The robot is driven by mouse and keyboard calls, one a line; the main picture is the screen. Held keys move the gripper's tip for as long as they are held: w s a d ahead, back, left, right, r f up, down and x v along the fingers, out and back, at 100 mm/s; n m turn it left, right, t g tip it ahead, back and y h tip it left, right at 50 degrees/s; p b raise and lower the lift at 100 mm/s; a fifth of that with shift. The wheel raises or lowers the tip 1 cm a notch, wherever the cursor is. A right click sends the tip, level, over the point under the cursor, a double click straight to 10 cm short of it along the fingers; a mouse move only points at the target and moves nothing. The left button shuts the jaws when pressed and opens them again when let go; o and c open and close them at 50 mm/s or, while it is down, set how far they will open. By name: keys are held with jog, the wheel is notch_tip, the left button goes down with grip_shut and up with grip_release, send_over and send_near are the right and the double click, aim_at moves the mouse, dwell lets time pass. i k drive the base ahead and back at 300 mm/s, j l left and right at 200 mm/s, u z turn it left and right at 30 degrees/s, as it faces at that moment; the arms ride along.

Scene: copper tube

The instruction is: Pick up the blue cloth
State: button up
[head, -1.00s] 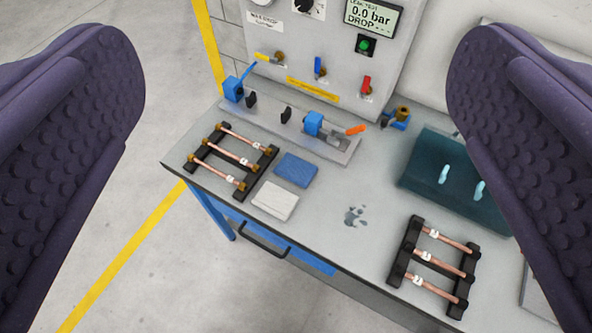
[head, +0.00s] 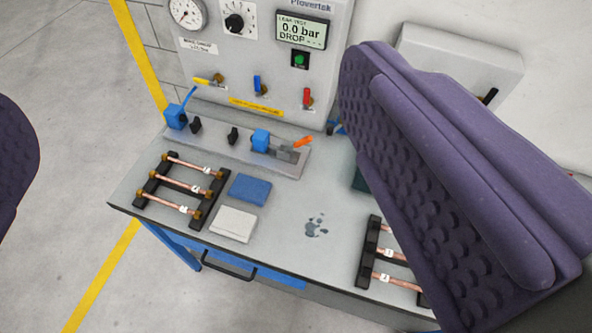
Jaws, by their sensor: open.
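The blue cloth (head: 250,189) lies folded flat on the grey workbench (head: 290,252), left of the picture's middle. A white cloth (head: 233,224) lies just in front of it. My gripper (head: 195,185) shows as two purple, knobbed fingers spread wide apart. One finger is cut off at the left edge and the other fills much of the right side. Nothing is between them at close range, and the blue cloth appears farther off in the gap. The right finger hides part of the bench.
A rack with copper tubes (head: 181,189) stands left of the cloths. A fixture with a blue clamp (head: 260,140) lies behind them. A dark wet patch (head: 316,226) is to the right. A second tube rack (head: 371,253) is partly hidden. The test panel (head: 262,78) rises behind.

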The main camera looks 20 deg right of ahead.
aim_at(247, 189)
jog(key=z, duration=0.65)
jog(key=i+j+z, duration=0.15)
jog(key=j+z, duration=0.25)
jog(key=i+j+z, duration=0.15)
jog(key=z, duration=0.25)
jog(key=i+j+z, duration=0.1)
jog(key=j+z, duration=0.3)
jog(key=i+j+z, duration=0.2)
jog(key=j, duration=1.15)
jog(key=k+l, duration=0.05)
jog(key=k, duration=0.05)
